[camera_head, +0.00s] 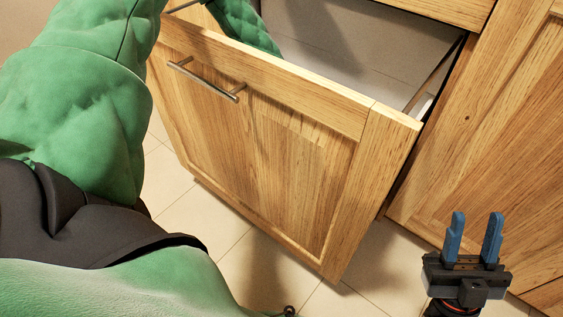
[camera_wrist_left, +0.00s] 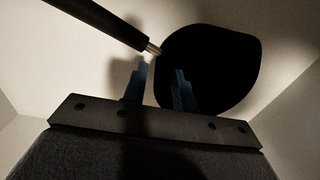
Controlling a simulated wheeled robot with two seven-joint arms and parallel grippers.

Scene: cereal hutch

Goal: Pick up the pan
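The black pan (camera_wrist_left: 215,70) shows in the left wrist view, inside a pale-walled space. Its dark handle (camera_wrist_left: 95,18) runs in from the upper left and meets the pan at a short metal neck. My left gripper (camera_wrist_left: 159,72) has its two blue fingers apart, with the tips close to the neck; the right finger overlaps the dark pan in the picture. I cannot tell whether they touch it. In the head view my left arm reaches into the open drawer, and its gripper is hidden. My right gripper (camera_head: 476,216) is open and empty at the lower right.
The wooden drawer (camera_head: 250,170) is pulled open, with a metal bar handle (camera_head: 207,80) on its front. Its pale inside (camera_head: 340,45) shows behind the front panel. A wooden cabinet door (camera_head: 490,150) stands at the right. Tiled floor (camera_head: 205,220) lies below.

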